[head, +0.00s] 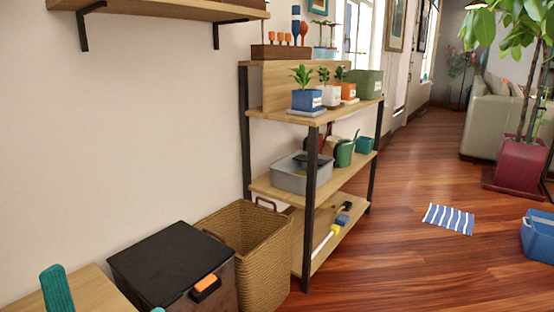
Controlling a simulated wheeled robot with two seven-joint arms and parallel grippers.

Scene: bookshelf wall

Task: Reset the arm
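An orange and black item (205,288) is at a dark box (165,260) in the lower left.
A wooden shelf unit (350,112) with black legs holds potted plants, a grey bin (290,181) and a green watering can (345,153). A wicker basket (262,262) stands beside it. A striped mat (448,219) and blue basket (538,238) lie right; floor between is clear.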

